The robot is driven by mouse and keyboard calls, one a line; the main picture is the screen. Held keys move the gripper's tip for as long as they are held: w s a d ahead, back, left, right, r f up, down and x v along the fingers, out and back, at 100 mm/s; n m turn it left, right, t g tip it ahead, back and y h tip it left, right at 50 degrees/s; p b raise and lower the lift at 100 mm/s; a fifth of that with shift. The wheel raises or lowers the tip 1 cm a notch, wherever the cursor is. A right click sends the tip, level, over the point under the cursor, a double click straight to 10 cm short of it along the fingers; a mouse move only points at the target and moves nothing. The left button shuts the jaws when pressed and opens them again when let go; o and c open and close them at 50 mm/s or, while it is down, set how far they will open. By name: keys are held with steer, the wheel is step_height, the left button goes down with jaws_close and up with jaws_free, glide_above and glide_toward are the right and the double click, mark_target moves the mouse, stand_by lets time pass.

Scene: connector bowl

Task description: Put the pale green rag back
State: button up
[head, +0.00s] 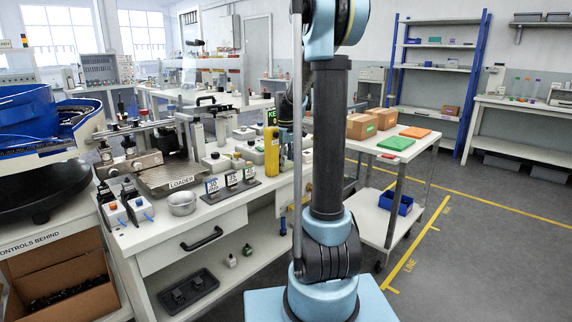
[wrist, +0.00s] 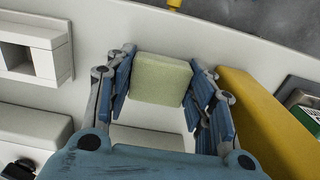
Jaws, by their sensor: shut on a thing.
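The pale green rag (wrist: 160,78) shows in the wrist view as a thick, folded, square pad. My gripper (wrist: 161,84) has its blue fingers on the left and right sides of the rag and is shut on it. The rag is over or on a pale surface; I cannot tell whether it touches it. In the head view my arm's column blocks part of the bench, and I cannot make out the rag or the gripper there.
A yellow block-like thing (wrist: 262,125) stands close to the right of my gripper. A grey-white box (wrist: 35,50) is at the left. In the head view, a cart (head: 376,217) carries boxes, a green flat item (head: 396,143) and an orange one (head: 414,132). Floor at right is clear.

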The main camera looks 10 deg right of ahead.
mark_target(286, 162)
steer(key=o, duration=0.9)
steer(key=shift+f, duration=0.1)
step_height(286, 162, up, 12)
stand_by(0.3)
